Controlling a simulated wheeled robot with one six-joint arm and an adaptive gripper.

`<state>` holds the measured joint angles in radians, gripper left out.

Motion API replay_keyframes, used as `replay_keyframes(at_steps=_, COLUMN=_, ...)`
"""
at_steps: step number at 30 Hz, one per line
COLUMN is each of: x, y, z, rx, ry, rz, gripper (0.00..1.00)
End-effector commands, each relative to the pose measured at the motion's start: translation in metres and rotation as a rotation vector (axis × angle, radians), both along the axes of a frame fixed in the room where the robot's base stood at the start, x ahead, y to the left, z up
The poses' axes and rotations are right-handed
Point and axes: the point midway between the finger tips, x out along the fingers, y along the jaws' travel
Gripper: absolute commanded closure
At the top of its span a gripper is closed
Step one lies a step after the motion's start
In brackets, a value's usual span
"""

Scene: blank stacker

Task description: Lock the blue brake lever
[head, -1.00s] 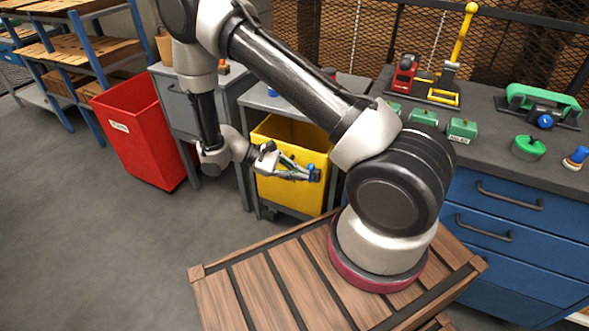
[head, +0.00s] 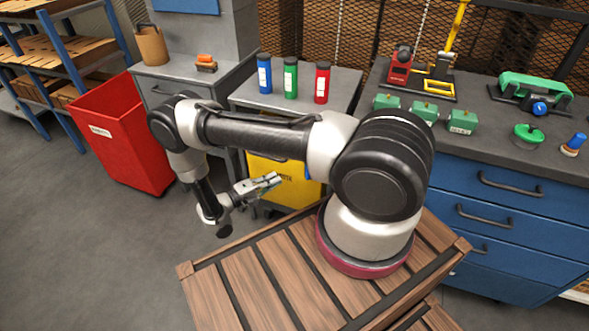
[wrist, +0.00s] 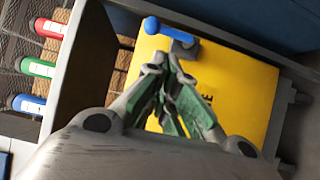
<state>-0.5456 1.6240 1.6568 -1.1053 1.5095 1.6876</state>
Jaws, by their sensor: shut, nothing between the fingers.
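The blue brake lever (wrist: 168,30) shows in the wrist view, just beyond my fingertips, at the edge of the yellow bin (wrist: 235,85). A grey piece joins its right end. In the head view only a small blue bit of the lever (head: 308,173) shows below my arm, right of my gripper (head: 275,181). The gripper is shut and empty, in front of the yellow bin (head: 295,182), with a gap to the lever. In the wrist view my fingertips (wrist: 164,62) overlap the bin's face. I cannot tell from these views whether the lever is locked.
Blue, green and red bottles (head: 290,78) stand on the grey bench (head: 335,78) above the bin. A red bin (head: 125,135) stands left. A blue drawer cabinet (head: 500,225) is at right. The floor (head: 90,250) at left is clear.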

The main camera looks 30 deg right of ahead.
Motion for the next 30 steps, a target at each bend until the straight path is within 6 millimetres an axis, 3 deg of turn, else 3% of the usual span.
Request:
replay_keyframes(at_steps=13, x=0.000, y=-0.007, z=0.000, rx=0.002, ry=-0.009, rz=-0.005, gripper=1.00)
replay_keyframes(at_steps=24, x=0.004, y=-0.069, z=0.000, rx=0.001, ry=-0.007, rz=-0.007, gripper=1.00)
replay_keyframes(at_steps=30, x=0.006, y=-0.093, z=0.000, rx=0.002, ry=-0.007, rz=-0.004, gripper=1.00)
